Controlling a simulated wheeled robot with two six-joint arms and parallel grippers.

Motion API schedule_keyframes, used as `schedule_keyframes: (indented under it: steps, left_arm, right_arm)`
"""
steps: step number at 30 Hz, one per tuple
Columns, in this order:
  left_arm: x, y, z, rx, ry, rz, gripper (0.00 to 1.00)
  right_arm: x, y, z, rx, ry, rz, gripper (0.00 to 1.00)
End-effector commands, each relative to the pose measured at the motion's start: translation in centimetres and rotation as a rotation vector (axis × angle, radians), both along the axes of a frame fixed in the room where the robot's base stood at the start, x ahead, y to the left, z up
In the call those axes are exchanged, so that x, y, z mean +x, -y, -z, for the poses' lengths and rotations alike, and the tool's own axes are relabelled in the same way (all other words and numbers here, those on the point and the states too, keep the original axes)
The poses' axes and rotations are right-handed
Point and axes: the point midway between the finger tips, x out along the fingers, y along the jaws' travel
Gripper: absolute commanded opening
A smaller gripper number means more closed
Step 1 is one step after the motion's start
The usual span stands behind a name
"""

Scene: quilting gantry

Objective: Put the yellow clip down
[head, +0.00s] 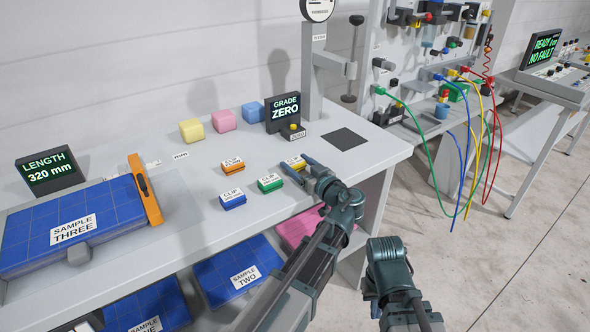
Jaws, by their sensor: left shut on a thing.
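The yellow clip (296,161) is between the fingers of my left gripper (298,170), over the worktop to the right of the other clips. The left gripper is shut on it, and the fingers cover part of its near side. The clip is at or very near worktop level; I cannot tell if it touches. An orange clip (232,165), a green clip (270,183) and a blue clip (232,200) lie on the worktop to its left. My right arm shows at the lower right, off the table, but its fingers do not show.
A GRADE ZERO display (284,113) and a gauge stand (311,75) are behind the clip. A dark square pad (345,139) lies to its right. Pink, yellow and blue blocks (224,120) stand at the back. Sample three (105,215) with an orange bar lies left.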

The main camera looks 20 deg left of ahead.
Motion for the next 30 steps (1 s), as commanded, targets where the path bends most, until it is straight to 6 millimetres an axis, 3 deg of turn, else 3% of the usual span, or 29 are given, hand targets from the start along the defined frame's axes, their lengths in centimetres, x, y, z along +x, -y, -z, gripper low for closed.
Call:
schedule_keyframes:
  steps: [10,11,15,30]
  left_arm:
    - [-0.01,-0.01,0.33,0.000,0.000,0.000,0.20]
    - [0.00,0.00,0.31,0.000,0.000,0.000,0.76]
    - [-0.01,-0.01,0.19,0.000,0.000,0.000,1.00]
    - [-0.36,-0.14,-0.18,0.000,0.000,-0.001,1.00]
  right_arm:
    - [-0.01,0.01,0.34,0.000,0.000,0.000,0.00]
    - [-0.01,0.00,0.31,0.000,0.000,0.000,0.00]
    - [-0.01,0.00,0.19,0.000,0.000,0.000,0.00]
    - [-0.01,0.01,-0.18,0.000,0.000,0.000,0.00]
